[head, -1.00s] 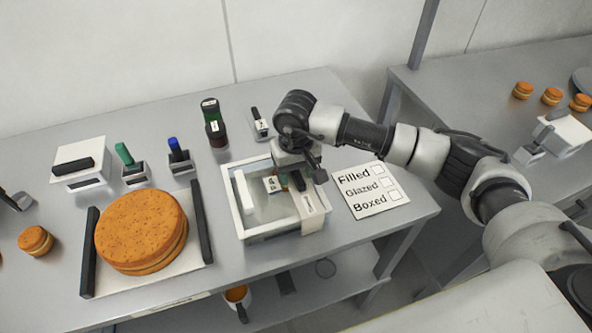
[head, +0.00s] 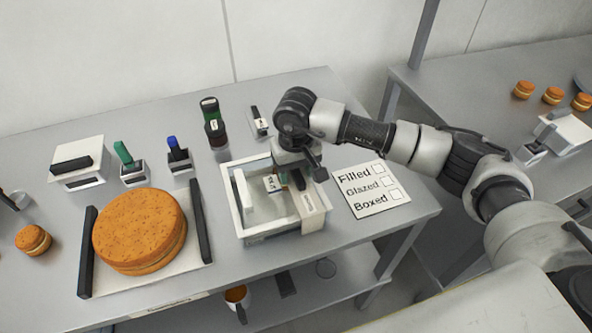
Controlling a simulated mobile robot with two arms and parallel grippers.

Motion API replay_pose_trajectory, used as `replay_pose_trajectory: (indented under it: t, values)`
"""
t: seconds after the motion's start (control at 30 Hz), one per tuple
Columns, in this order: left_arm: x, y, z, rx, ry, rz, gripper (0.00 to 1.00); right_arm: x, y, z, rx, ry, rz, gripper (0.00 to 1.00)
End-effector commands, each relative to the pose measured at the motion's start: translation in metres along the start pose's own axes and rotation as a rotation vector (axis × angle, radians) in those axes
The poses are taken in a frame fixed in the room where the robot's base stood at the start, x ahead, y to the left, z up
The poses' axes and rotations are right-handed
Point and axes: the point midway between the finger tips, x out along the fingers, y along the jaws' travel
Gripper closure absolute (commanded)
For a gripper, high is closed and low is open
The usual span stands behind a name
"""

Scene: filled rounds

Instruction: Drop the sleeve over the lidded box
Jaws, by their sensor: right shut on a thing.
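My right gripper (head: 297,178) reaches down at the right side of an open white-rimmed frame or tray (head: 237,222). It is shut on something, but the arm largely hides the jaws. A pale printed piece (head: 313,212), which may be the sleeve, stands just below the gripper along the right wall. A white upright block (head: 243,195) stands inside on the left. I cannot tell for certain which of these is the lidded box. My left gripper is not in view.
A large orange cake (head: 138,230) sits between two black bars at left. A white box with a black handle (head: 80,165), green and blue-topped tools and a dark bottle (head: 213,122) stand behind. A checklist card (head: 368,189) lies right of the frame.

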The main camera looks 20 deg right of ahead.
Motion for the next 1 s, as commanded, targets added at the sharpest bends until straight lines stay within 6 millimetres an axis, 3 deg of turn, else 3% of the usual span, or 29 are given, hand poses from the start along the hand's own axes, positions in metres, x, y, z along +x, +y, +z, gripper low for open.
replay_pose_trajectory:
  t: [1.0]
  values:
    - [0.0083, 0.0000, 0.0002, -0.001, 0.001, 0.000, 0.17, 0.0046, 0.0002, 0.0002, 0.000, -0.001, 0.000, 0.69]
